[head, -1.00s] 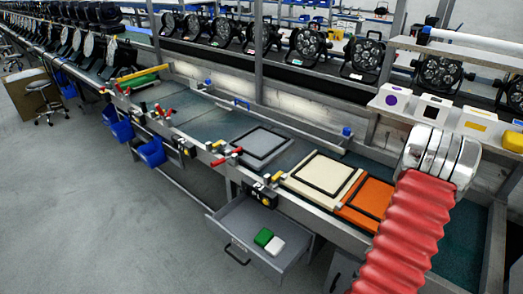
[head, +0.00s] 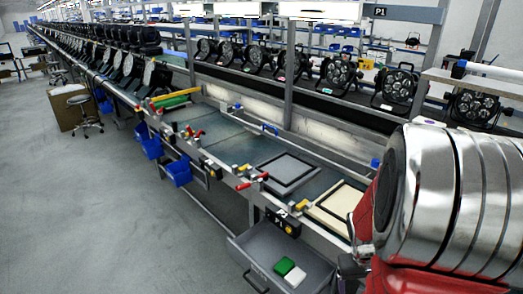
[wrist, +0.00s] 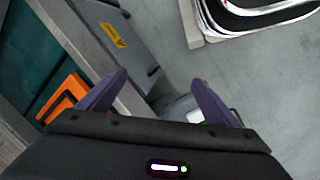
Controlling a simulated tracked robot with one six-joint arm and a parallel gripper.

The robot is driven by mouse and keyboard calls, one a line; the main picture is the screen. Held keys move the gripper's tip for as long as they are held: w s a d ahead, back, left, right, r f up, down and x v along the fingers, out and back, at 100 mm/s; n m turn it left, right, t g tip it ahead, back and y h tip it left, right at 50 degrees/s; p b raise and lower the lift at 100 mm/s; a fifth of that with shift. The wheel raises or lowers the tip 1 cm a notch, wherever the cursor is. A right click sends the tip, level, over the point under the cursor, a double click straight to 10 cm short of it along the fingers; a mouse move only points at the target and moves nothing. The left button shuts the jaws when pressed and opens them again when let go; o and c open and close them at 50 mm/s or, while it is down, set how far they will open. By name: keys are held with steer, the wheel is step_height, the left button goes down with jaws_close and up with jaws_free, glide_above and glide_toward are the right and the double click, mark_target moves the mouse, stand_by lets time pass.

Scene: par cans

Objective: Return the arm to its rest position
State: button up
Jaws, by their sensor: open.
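My gripper (wrist: 160,98) shows in the wrist view with its two purple fingers spread wide apart. It is open and nothing is between the fingers. Below it in that view are the grey floor, the bench edge and an orange tray (wrist: 62,98) on the left. In the head view my arm's silver and red links fill the right side, large and close to the camera.
The bench carries a grey tray (head: 287,174) and a cream tray (head: 322,218). An open drawer (head: 262,268) juts out below, holding a green block (head: 285,265) and a white block (head: 295,276). A stool (head: 82,112) stands far left.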

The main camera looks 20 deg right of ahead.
steer(key=w+a+r+n+t+y, duration=0.1)
steer(key=a+r+n+t, duration=0.1)
steer(key=a+r, duration=0.9)
steer(key=w+a+r+n+t+y, duration=0.1)
steer(key=w+a+r+n+t, duration=0.1)
steer(key=a+r, duration=0.9)
steer(key=a+n+t, duration=0.1)
steer(key=a+t, duration=0.1)
steer(key=a, duration=0.5)
steer(key=shift+w+t, duration=0.25)
steer(key=shift+t, duration=0.15)
steer(key=shift+r, duration=0.1)
